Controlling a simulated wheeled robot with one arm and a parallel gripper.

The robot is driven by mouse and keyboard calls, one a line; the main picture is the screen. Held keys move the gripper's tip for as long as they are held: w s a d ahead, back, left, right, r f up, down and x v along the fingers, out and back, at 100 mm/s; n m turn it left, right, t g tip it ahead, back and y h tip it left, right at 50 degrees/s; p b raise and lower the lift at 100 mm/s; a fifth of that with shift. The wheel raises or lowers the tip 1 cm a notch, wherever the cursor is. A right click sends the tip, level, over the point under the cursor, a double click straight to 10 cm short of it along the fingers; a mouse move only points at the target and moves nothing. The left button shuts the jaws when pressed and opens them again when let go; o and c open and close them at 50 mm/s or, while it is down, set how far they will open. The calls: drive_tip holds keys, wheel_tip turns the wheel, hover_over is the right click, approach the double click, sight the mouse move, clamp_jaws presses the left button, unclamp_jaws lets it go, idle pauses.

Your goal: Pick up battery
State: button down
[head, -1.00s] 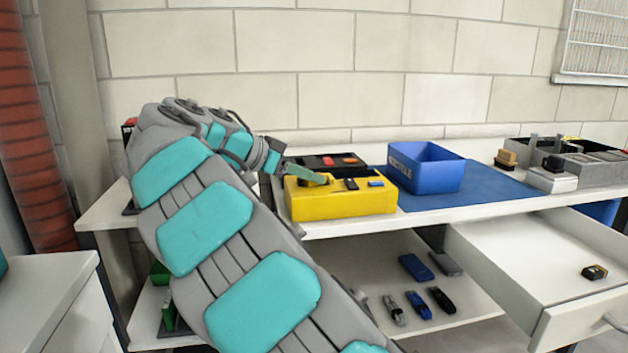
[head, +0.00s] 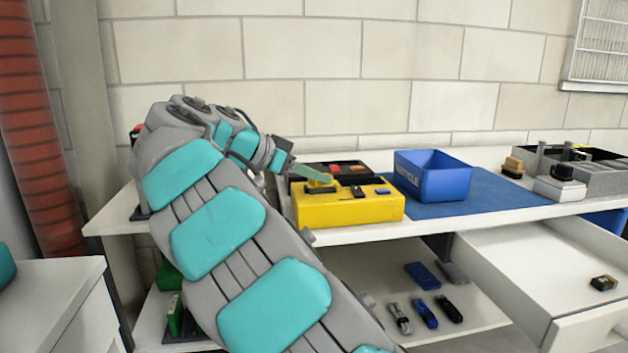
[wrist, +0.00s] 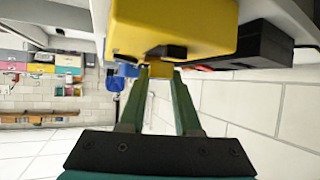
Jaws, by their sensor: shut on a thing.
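A small yellow battery (wrist: 159,68) is between the tips of my gripper (wrist: 160,75) in the wrist view. The green fingers are shut on it. In the head view, my gripper (head: 318,176) is at the top left of a yellow box (head: 350,211), with a bit of the yellow battery (head: 321,184) at the fingertips. A dark slot or part lies just below it on the box top. I cannot tell whether the battery is clear of the box. The yellow box (wrist: 175,30) also fills the top of the wrist view.
A black case (head: 343,170) with red parts stands behind the yellow box. A blue bin (head: 432,176) stands to the right on a blue mat (head: 480,199). Several tools lie on the lower shelf. An open drawer (head: 545,262) juts out at right.

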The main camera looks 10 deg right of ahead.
drive_tip(key=shift+r, duration=1.05)
drive_tip(key=s+d, duration=0.2)
drive_tip(key=s, duration=0.5)
drive_tip(key=s+d+r+b, duration=0.1)
drive_tip(key=s+d, duration=0.1)
drive_tip(key=s, duration=0.6)
drive_tip(key=shift+s+r, duration=0.15)
drive_tip(key=shift+s, duration=0.15)
